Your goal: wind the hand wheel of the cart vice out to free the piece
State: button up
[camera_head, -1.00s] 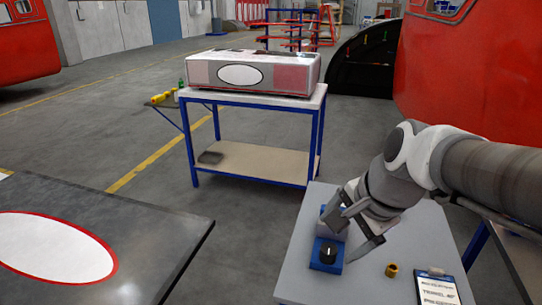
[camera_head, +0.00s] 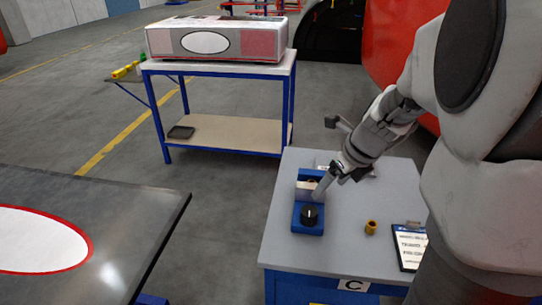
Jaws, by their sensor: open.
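The cart vice (camera_head: 308,221) is a small blue block on the grey top of the cart (camera_head: 345,248). The wheel is clear of the fingers.
A brass cylinder (camera_head: 371,227) and a clipboard (camera_head: 409,246) lie on the cart top at right. A dark table (camera_head: 150,215) with a white oval stands at left. A blue-framed bench (camera_head: 215,66) carries a large box behind. Floor is free between them.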

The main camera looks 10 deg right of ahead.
aim_at(310, 211)
jog(key=b+x, duration=0.5)
jog(key=x, duration=1)
jog(key=shift+f, duration=0.25)
jog(key=c, duration=1.4)
jog(key=shift+o, duration=0.2)
jog(key=shift+n, duration=0.4)
